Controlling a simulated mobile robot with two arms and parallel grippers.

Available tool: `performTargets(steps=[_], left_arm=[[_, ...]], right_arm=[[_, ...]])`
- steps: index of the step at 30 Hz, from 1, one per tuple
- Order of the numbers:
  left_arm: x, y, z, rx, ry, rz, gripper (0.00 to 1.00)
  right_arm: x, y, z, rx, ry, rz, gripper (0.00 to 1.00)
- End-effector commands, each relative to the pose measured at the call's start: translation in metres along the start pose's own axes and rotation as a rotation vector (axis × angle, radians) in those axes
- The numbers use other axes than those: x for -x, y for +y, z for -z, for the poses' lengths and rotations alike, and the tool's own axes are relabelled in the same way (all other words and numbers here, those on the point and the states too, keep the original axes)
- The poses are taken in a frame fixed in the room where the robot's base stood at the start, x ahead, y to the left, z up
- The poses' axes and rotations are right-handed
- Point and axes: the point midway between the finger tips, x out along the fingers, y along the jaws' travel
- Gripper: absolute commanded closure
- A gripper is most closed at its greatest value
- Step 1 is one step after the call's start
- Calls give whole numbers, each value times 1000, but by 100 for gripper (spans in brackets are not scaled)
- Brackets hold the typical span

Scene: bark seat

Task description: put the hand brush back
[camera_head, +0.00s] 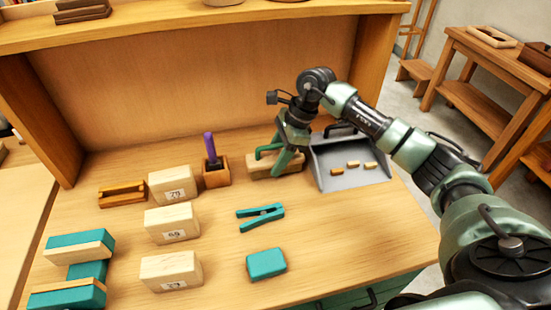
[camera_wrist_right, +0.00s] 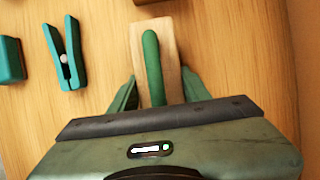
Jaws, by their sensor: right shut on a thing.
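The hand brush (camera_head: 262,166), a pale wooden block with a green bar handle, is at the back of the bench, left of the grey dustpan (camera_head: 338,179). My right gripper (camera_head: 284,160) comes down over it from above and is shut on it. In the right wrist view the hand brush (camera_wrist_right: 152,50) lies between the two green fingers, its handle pointing along the block. Its underside is hidden, and I cannot tell whether it touches the bench. My left gripper is not in view.
Several small blocks (camera_head: 352,165) lie in the dustpan. A purple-handled tool stands in a wooden holder (camera_head: 217,176) to the left. A teal clamp (camera_head: 261,216), a teal block (camera_head: 266,263) and numbered wooden blocks (camera_head: 171,222) lie nearer. The bench's right front is clear.

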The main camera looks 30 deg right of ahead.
Motion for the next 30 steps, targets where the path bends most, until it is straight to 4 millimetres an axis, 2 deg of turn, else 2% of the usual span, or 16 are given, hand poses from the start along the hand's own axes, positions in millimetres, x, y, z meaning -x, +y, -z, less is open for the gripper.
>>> performTargets(steps=[26,27,29,30], left_arm=[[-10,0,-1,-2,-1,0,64],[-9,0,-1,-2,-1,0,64],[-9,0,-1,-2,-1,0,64],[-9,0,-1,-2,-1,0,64]], right_arm=[[-7,0,3,0,0,1,100],[-5,0,2,0,0,1,42],[-5,0,2,0,0,1,28],[-6,0,2,0,0,1,28]])
